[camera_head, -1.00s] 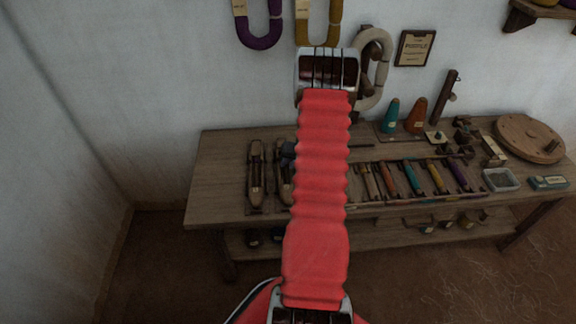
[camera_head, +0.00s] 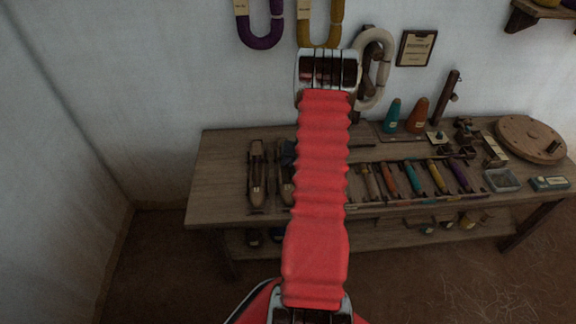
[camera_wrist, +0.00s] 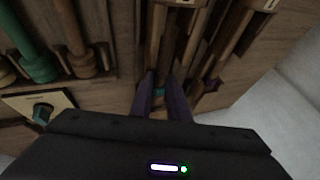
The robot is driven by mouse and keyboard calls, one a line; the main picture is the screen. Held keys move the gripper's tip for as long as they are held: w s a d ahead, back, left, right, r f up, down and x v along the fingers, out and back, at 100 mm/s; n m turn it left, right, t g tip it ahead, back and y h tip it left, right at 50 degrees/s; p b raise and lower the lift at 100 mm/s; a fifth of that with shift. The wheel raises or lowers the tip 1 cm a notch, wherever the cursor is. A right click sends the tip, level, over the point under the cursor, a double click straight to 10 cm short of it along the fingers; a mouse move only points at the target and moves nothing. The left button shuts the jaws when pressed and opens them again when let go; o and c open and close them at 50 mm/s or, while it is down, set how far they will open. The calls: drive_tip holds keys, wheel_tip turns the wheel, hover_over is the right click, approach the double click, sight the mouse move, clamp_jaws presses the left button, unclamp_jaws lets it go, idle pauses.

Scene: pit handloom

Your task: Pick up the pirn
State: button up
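In the wrist view, the two dark fingers of my gripper (camera_wrist: 161,100) stand apart over a long brown wooden piece, with a small teal part (camera_wrist: 160,92) between their tips. I cannot tell whether the fingers touch it, or whether it is the pirn. An orange-brown pirn (camera_wrist: 82,62) and a teal pirn (camera_wrist: 38,66) lie to the left. In the head view, a row of coloured pirns, including an orange one (camera_head: 390,178) and a teal one (camera_head: 412,178), lies on the bench. My red arm hides most of my gripper there.
A wooden shuttle (camera_head: 256,178) lies at the bench's left, beside another partly hidden one. Teal (camera_head: 391,115) and orange (camera_head: 417,115) cones, a round wooden disc (camera_head: 530,138) and a small tray (camera_head: 501,180) stand to the right. The bench's left end (camera_head: 218,165) is clear.

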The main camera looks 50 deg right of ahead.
sight(287, 168)
drive_tip(key=shift+s+a+f, duration=0.15)
drive_tip(key=shift+a+f, duration=0.6)
drive_tip(key=shift+f, duration=0.2)
clamp_jaws()
drive_tip(key=shift+w+f, duration=0.15)
drive_tip(key=shift+w, duration=0.15)
drive_tip(key=shift+s, duration=0.1)
drive_tip(key=shift+s+d+r, duration=0.15)
drive_tip(key=shift+d+r, duration=0.05)
drive_tip(key=shift+r, duration=0.55)
wheel_tip(287, 168, up, 10)
drive_tip(key=shift+d+f, duration=0.2)
